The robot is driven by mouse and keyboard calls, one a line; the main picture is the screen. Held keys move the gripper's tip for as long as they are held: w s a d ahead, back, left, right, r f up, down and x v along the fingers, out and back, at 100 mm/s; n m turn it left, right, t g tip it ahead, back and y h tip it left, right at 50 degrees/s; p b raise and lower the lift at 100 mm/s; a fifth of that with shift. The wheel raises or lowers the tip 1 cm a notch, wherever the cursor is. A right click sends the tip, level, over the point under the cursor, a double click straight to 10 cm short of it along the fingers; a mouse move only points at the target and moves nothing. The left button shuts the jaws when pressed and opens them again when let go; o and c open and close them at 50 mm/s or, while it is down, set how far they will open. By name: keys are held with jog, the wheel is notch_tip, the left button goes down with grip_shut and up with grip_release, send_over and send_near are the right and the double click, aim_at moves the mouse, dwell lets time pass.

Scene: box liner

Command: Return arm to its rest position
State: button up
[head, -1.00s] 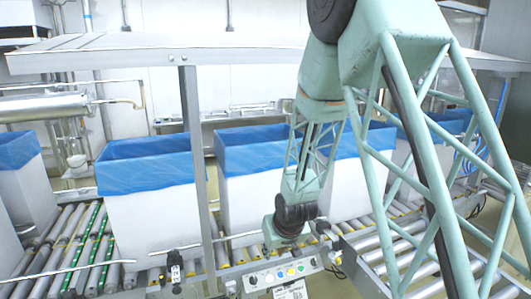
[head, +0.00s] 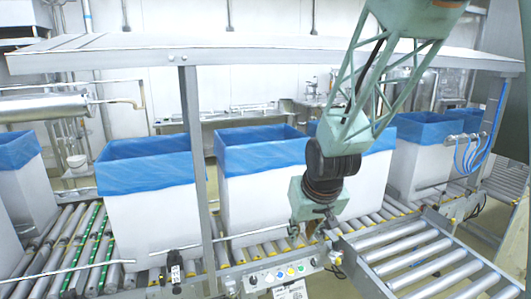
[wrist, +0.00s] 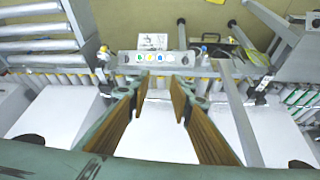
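My gripper shows in the wrist view (wrist: 158,100) with its two fingers apart and nothing between them. In the head view my gripper (head: 310,230) hangs at the end of my arm, in front of the white boxes and above the front edge of the conveyor. Its fingertips are small and partly hidden there. My arm comes down from the upper right of the head view.
White boxes with blue liners (head: 150,215) stand in a row on the roller conveyor (head: 75,240). A button panel (head: 285,272) is on the conveyor's front, below my gripper. An empty roller section (head: 420,265) lies at the right.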

jog(key=s+d+r, duration=0.4)
jog(key=s+r, duration=0.4)
jog(key=s, duration=0.2)
jog(key=s+d+r, duration=0.2)
jog(key=s+r, duration=0.1)
jog(key=s, duration=0.7)
jog(key=s+d+r+m+g, duration=0.1)
jog(key=s+d+r, duration=0.1)
jog(key=s, duration=0.8)
jog(key=s+d+r+m, duration=0.1)
jog(key=s+r, duration=0.3)
jog(key=s, duration=0.6)
jog(key=shift+d+r+h, duration=0.15)
jog(key=shift+d+h, duration=0.25)
jog(key=shift+d, duration=0.25)
